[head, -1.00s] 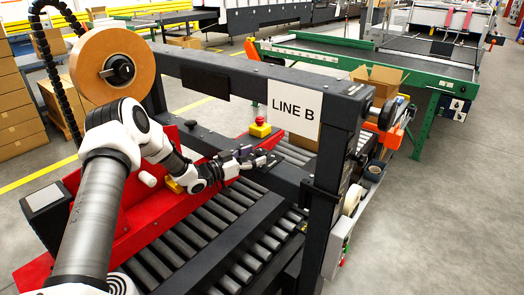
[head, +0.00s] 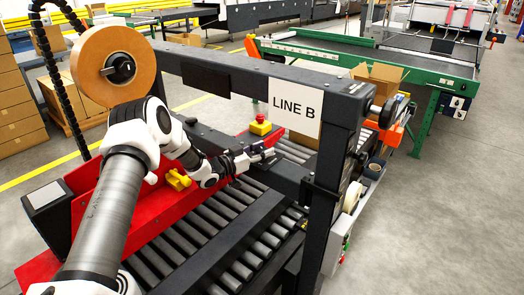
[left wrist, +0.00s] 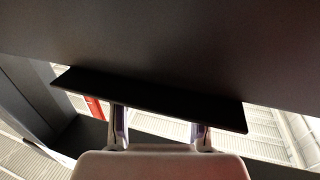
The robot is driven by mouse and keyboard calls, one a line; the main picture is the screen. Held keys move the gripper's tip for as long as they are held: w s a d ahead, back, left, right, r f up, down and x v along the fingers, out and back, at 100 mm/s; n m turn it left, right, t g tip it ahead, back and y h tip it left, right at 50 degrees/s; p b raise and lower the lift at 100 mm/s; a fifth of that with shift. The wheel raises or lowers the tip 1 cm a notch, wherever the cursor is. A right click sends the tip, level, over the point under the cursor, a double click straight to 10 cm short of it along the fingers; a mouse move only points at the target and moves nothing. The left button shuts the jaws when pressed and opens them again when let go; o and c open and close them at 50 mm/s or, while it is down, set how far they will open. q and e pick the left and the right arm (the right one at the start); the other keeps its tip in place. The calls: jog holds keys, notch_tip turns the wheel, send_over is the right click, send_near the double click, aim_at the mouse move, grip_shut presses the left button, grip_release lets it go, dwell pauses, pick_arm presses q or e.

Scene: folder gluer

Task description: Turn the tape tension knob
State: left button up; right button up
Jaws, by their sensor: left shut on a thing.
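A large tan tape roll (head: 97,88) stands upright at the upper left of the machine in the head view, with a black knob (head: 119,69) at its hub. Another black round knob (head: 388,113) sticks out at the right end of the machine's upper beam. I cannot tell which knob sets tape tension. My left gripper (head: 265,155) is low over the rollers, under the beam and well apart from both knobs. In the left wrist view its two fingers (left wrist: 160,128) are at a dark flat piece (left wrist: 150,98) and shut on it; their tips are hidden.
The dark beam with the LINE B sign (head: 295,107) crosses above my left gripper. Grey rollers (head: 200,215) run below. Open floor lies right.

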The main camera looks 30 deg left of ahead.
pick_arm(q)
jog(key=shift+y, duration=0.3)
jog(key=n+y+b, duration=0.1)
jog(key=n+y, duration=0.1)
jog(key=y, duration=0.1)
jog(key=n+t+y+b, duration=0.1)
jog(key=n+y, duration=0.1)
jog(key=y, duration=0.1)
jog(key=shift+d+f+n+y+b, duration=0.1)
jog(key=shift+n+y+b, duration=0.25)
jog(key=shift+n+y, duration=0.05)
jog(key=shift+n+y+b, duration=0.35)
jog(key=shift+n+y, duration=0.15)
jog(key=shift+y, duration=0.6)
jog(key=o, duration=1.1)
jog(key=s, duration=0.4)
jog(key=s+d, duration=0.1)
jog(key=s, duration=0.2)
jog(key=s+d, duration=0.1)
jog(key=s, duration=0.3)
jog(key=shift+s, duration=0.35)
